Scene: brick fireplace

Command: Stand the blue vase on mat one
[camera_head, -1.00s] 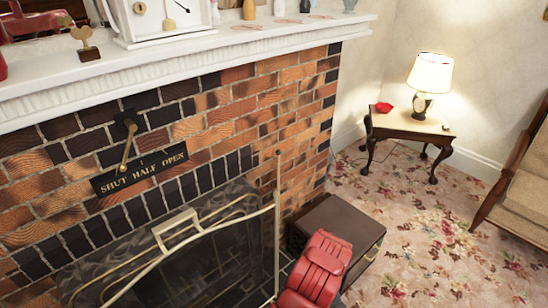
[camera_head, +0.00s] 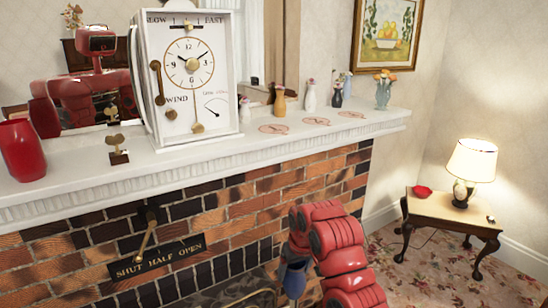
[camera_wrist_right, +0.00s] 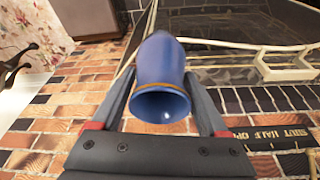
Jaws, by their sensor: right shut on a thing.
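The blue vase (camera_wrist_right: 162,68) is between the two fingers of my right gripper (camera_wrist_right: 160,84) in the right wrist view, its open mouth facing the camera. In the head view, my right gripper (camera_head: 293,272) is low in front of the brickwork, below the mantel, with part of the blue vase (camera_head: 294,282) showing. Three round flat mats lie in a row on the mantel: a left mat (camera_head: 273,128), a middle mat (camera_head: 316,121) and a right mat (camera_head: 351,114). Their markings are too small to read. My left gripper is not in view.
Behind the mats stand a yellow vase (camera_head: 280,104), a white vase (camera_head: 310,97), a dark vase (camera_head: 337,96) and a turquoise vase (camera_head: 383,93) with flowers. A large white clock (camera_head: 190,75) stands left of the mats. The mantel's front edge (camera_head: 290,152) juts out above my gripper.

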